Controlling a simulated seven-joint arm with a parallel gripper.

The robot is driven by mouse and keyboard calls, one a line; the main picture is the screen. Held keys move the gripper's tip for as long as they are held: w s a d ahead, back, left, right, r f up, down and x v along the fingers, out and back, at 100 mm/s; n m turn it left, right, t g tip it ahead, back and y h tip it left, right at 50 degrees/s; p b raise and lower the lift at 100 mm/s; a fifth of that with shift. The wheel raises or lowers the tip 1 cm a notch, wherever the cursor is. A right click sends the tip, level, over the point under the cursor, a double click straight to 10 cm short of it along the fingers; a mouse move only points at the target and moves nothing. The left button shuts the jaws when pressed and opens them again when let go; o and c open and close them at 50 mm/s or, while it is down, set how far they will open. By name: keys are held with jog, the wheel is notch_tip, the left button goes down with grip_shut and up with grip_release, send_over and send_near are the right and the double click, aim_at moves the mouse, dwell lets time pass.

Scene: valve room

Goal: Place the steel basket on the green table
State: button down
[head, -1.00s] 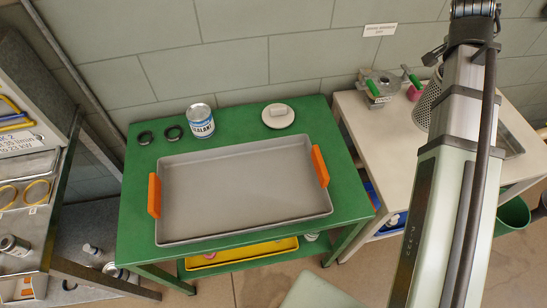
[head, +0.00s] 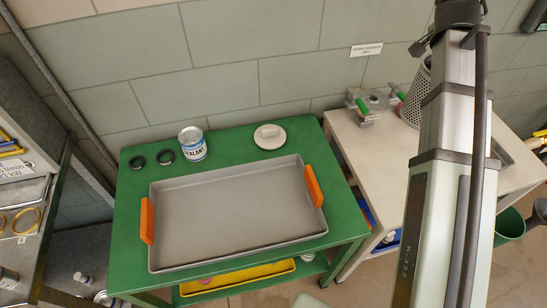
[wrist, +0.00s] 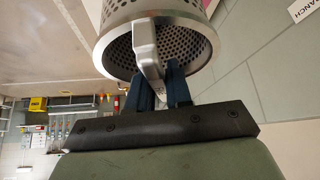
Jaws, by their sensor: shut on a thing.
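The steel basket (wrist: 190,42) is a perforated metal cylinder with a rim and a handle. In the wrist view my gripper (wrist: 158,82) is shut on its handle, with the dark fingers on either side. In the head view part of the basket (head: 412,100) shows beside my arm, above the pale table; my gripper is hidden there. The green table (head: 335,205) stands left of the basket. A large grey tray (head: 235,210) with orange handles covers much of its top.
A sealant can (head: 193,144), two black rings and a white dish (head: 270,137) stand along the green table's back. Narrow bare strips remain around the tray. The pale table (head: 350,145) adjoins on the right, holding a green-handled metal fitting (head: 370,108). A shelf unit stands left.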

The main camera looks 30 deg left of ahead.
jog(key=s+a+n+y, duration=0.2)
jog(key=s+a+n, duration=0.15)
jog(key=a, duration=1.05)
jog(key=s+a+n+y, duration=0.2)
jog(key=a+n, duration=0.2)
jog(key=a, duration=0.9)
jog(key=s+a+n+g+y, duration=0.15)
jog(key=s+a+n, duration=0.25)
jog(key=s+a, duration=0.7)
jog(key=s+a+n+t+y, duration=0.15)
jog(key=s+a+n, duration=0.4)
jog(key=a, duration=0.85)
notch_tip(320, 180, down, 21)
jog(key=s+m+g, duration=0.1)
jog(key=m, duration=0.1)
jog(key=shift+s+a+y, duration=0.2)
jog(key=shift+s+y, duration=0.05)
jog(key=shift+y, duration=0.15)
jog(key=shift+f, duration=0.15)
jog(key=c, duration=1)
grip_release()
jog(key=shift+c, duration=0.2)
